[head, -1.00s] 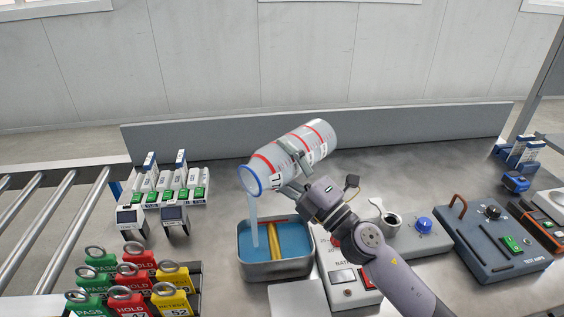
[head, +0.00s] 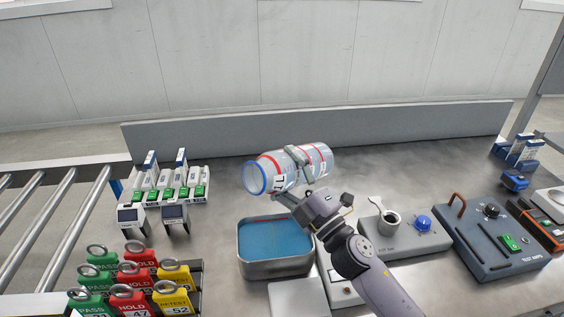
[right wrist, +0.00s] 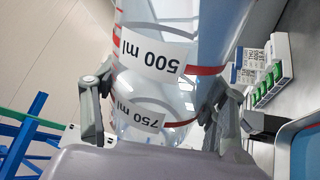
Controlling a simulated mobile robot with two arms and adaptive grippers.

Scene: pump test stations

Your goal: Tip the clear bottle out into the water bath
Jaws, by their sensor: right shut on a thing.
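The clear bottle (head: 279,169) has red rings and a blue rim at its mouth. It lies almost level in the air, its mouth to the left, over the back of the water bath. My right gripper (head: 297,176) is shut around its body. In the right wrist view the two fingers hold the bottle (right wrist: 150,90) by its sides, near the 500 ml and 750 ml labels. The water bath (head: 274,269) is a metal tub with blue water below the bottle. No stream shows from the mouth. My left gripper is not in view.
Several ringed tags (head: 130,299) in green, red and yellow stand at the front left. Small meters and boxes (head: 165,190) stand behind them. The bench behind the bath is clear.

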